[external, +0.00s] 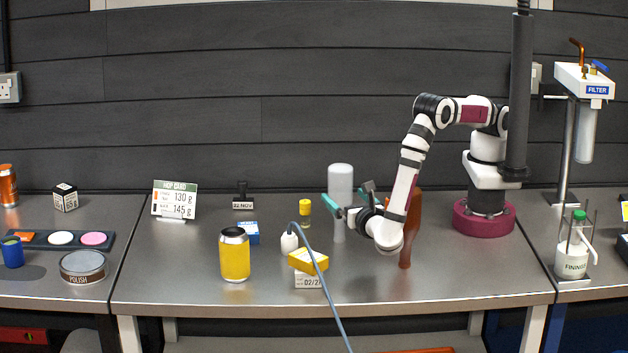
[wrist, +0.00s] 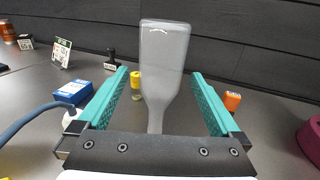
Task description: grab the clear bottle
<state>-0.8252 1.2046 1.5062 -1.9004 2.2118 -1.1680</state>
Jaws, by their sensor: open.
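The clear bottle (external: 340,178) is greyish and see-through. It is upside down, with its wide body on top and its narrow neck (external: 339,232) pointing down to the bench. In the wrist view the bottle (wrist: 165,60) shows between the teal fingers, with a gap on each side. My gripper (external: 346,197) is open around or just in front of the bottle; the exact depth is hard to tell. In the wrist view my gripper (wrist: 160,74) has its fingers spread wide and holds nothing. The lower end of the neck is hidden behind the gripper's palm there.
A brown bottle (external: 412,235) stands close beside my arm. A yellow-capped vial (external: 305,212) stands left of the clear bottle. The bench's front right is clear.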

